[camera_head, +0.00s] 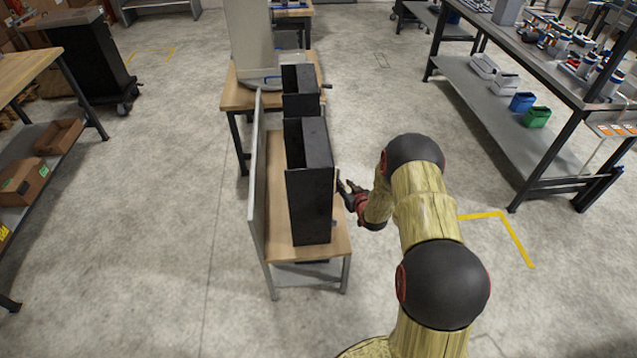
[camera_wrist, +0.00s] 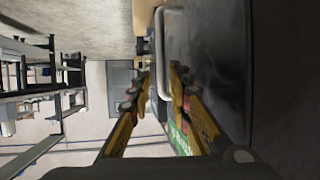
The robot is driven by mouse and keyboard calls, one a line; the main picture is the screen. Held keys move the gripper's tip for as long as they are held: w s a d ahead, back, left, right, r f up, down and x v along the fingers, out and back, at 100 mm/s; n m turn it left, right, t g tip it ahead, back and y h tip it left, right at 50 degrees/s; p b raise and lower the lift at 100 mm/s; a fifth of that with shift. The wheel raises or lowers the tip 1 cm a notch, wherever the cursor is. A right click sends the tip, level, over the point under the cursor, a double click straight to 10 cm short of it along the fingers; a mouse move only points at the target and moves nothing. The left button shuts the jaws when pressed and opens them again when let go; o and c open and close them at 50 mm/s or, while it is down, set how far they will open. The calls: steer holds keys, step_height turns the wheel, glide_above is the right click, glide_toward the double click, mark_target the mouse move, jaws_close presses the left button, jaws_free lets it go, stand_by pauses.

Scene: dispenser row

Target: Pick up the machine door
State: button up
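The machine door seems to be the smooth dark panel (camera_wrist: 215,55) filling the right of the wrist view. A pale bent bar handle (camera_wrist: 163,50) stands out along its left edge. In the head view, the black machine (camera_head: 310,205) stands upright on a wooden-topped bench (camera_head: 338,243); its right side is mostly turned away. My gripper (camera_head: 342,187) is just right of that side. In the wrist view my gripper (camera_wrist: 158,74) has its fingers apart, with the handle showing between them and overlapping the right finger. I cannot tell whether they touch.
A second black machine (camera_head: 300,80) stands behind on the same row. A thin grey panel (camera_head: 258,185) runs along the left of the bench. A loaded workbench (camera_head: 540,60) is at right, a shelf with cardboard boxes (camera_head: 25,182) at left. Floor on both sides is clear.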

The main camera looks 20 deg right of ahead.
steer(key=b+x, duration=0.2)
steer(key=x, duration=0.5)
steer(key=shift+w+f+b, duration=0.2)
steer(key=shift+w+b, duration=0.1)
steer(key=shift+w, duration=0.15)
steer(key=shift+c, duration=1.2)
jaws_close()
steer(key=shift+w+r, duration=0.1)
steer(key=shift+r, duration=0.2)
